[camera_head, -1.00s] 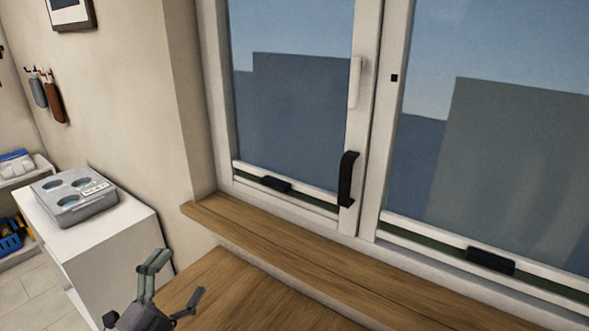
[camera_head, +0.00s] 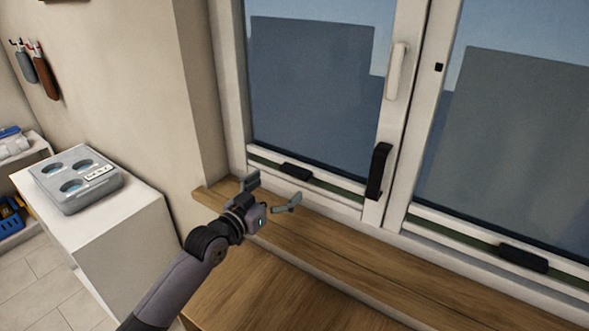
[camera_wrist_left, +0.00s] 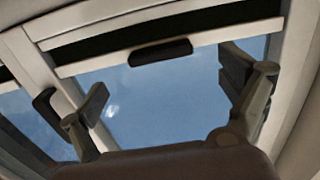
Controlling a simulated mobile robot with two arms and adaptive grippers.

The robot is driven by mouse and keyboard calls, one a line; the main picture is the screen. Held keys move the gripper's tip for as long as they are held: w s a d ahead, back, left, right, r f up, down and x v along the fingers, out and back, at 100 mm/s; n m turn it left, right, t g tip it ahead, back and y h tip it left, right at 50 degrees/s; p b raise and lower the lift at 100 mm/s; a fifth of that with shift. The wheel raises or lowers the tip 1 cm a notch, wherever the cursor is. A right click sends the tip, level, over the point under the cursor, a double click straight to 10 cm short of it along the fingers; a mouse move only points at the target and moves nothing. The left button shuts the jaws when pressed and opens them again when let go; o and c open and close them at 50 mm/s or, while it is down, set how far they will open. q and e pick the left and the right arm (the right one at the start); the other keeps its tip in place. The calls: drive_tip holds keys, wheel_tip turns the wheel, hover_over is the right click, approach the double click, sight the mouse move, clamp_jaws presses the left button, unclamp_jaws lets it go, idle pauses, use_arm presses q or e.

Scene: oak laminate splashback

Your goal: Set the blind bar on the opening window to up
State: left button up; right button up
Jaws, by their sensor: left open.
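My right gripper is out of view.
The right pane has a similar bar with a black tab (camera_head: 523,257). A wooden sill (camera_head: 330,240) runs beneath the window, above a wooden worktop (camera_head: 245,290). A white cabinet (camera_head: 105,225) with a grey box (camera_head: 78,180) stands left. Wall corner (camera_head: 195,100) borders the window.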

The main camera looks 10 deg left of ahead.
sight(292, 175)
use_arm(q)
drive_tip(key=x, duration=0.6)
drive_tip(key=shift+w+d+r+p, duration=0.1)
drive_tip(key=shift+w+p, duration=0.05)
drive_tip(key=shift+p, duration=0.15)
drive_tip(key=shift+w+d, duration=0.3)
drive_tip(key=shift+w, duration=0.35)
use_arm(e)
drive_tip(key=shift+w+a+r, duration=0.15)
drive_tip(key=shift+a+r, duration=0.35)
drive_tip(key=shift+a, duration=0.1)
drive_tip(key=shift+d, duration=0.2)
